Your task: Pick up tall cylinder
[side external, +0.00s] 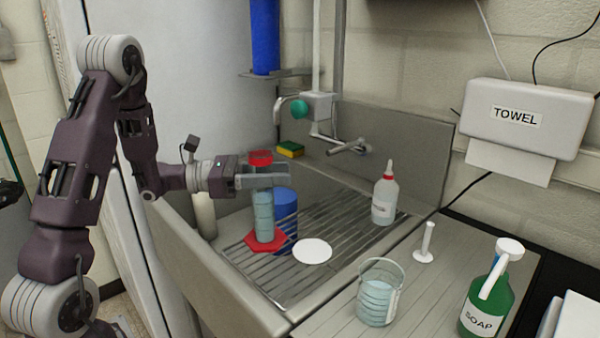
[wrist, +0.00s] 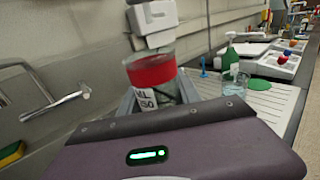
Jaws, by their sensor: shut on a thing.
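The tall cylinder (side external: 264,212) is clear with a red band near its top and a red hexagonal base. It stands about upright over the sink's slatted rack. My gripper (side external: 264,180) is shut on its upper part, just below the red band. In the wrist view the cylinder's red band and label (wrist: 152,75) show between the jaws, and my gripper (wrist: 160,100) is partly hidden behind its own housing. I cannot tell whether the base touches the rack.
A blue container (side external: 286,212) stands right behind the cylinder. A white disc (side external: 312,251) lies beside the base. A squeeze bottle (side external: 385,196) stands at the rack's right. The faucet (side external: 350,147) and green-yellow sponge (side external: 290,149) are behind. A beaker (side external: 377,300) and soap bottle (side external: 483,300) stand on the counter.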

